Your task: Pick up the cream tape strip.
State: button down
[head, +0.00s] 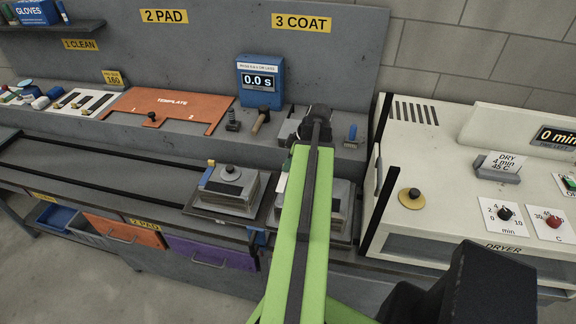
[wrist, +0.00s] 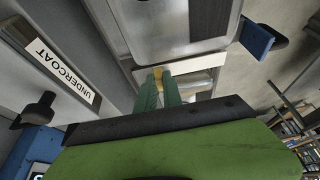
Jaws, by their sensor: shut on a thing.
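The cream tape strip (wrist: 203,63) lies across the edge of a grey metal block (wrist: 160,28) in the wrist view. Its tan end sits between the green fingertips of my gripper (wrist: 158,82), which is shut on it. The strip appears close against the block; I cannot tell whether they touch. In the head view my green arm covers the gripper and most of the strip, over the right-hand block unit (head: 338,205).
A similar block unit (head: 228,190) with a blue strip (head: 206,176) stands to the left. The cream dryer (head: 440,190) is close on the right. A blue timer (head: 260,82), a wooden-handled tool (head: 261,120) and an orange template (head: 165,108) are on the shelf behind.

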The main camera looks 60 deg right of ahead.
jog(key=s+d+r+p, duration=0.3)
jog(key=s+r+p, duration=0.3)
jog(key=s, duration=0.5)
jog(key=shift+v, duration=0.75)
jog(key=shift+w+r, duration=0.1)
jog(key=shift+w, duration=0.05)
notch_tip(320, 180, up, 6)
jog(key=p, duration=0.6)
jog(key=shift+d, duration=0.1)
